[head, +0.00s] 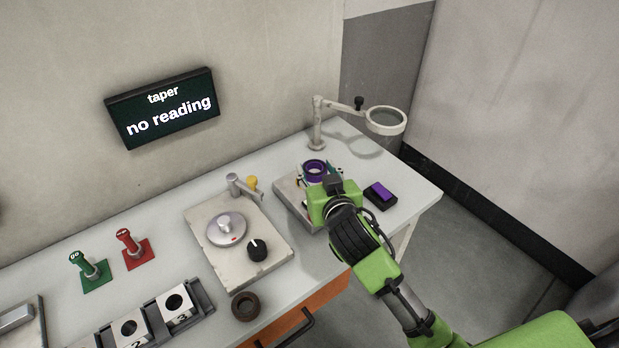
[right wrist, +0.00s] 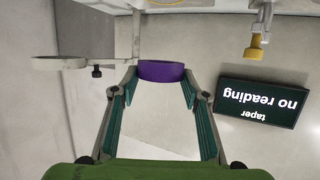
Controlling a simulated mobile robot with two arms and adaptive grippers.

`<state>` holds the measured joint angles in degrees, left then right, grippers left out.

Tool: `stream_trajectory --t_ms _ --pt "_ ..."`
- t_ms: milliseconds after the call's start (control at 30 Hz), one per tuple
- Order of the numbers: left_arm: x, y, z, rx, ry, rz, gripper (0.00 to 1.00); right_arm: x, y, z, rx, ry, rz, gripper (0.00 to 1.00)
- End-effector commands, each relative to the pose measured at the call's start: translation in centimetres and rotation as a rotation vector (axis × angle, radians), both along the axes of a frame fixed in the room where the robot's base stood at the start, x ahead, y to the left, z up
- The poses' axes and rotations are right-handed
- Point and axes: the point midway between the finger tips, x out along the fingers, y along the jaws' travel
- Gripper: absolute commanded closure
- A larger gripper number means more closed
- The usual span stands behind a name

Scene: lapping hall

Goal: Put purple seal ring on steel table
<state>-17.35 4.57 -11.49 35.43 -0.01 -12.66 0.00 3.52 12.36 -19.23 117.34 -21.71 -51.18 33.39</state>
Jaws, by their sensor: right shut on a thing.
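The purple seal ring (head: 315,168) is held between the fingertips of my right gripper (head: 317,178), above a pale block at the right part of the bench. In the right wrist view the purple ring (right wrist: 161,71) spans the gap between the two fingers, and my right gripper (right wrist: 160,80) is shut on it. The pale grey bench top (head: 170,212) runs along the wall; I cannot tell for sure whether it is the steel table. My left gripper is not in view.
A pale block (head: 286,188) is partly hidden by my right gripper. A black box with a purple top (head: 381,191) and a magnifier (head: 386,120) stand near it. A plate with a disc and knob (head: 207,232) stands left. A dark ring (head: 245,306) lies in front.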

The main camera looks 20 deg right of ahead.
Motion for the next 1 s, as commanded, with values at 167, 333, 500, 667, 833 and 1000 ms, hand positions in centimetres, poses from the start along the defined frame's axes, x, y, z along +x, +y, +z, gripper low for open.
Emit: stream_trajectory --t_ms 167,333,500,667,833,1000 --pt "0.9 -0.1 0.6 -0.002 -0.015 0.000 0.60 4.0 -0.4 -2.4 -0.002 0.004 -0.001 0.84" --pt "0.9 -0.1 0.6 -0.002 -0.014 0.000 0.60 6.3 -0.6 -5.3 -0.001 0.002 -0.001 0.84" --pt "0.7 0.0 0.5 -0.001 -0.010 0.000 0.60 7.4 -0.7 -6.6 0.002 0.000 -0.001 0.84" --pt "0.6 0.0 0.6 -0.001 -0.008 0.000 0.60 8.1 -0.7 -7.9 0.001 0.003 0.000 0.84" --pt "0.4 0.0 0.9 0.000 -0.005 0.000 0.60 8.0 -0.7 -10.1 0.001 0.002 0.000 0.84" --pt "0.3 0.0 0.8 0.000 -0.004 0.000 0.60 8.0 -0.7 -10.4 0.001 0.000 0.001 0.84"
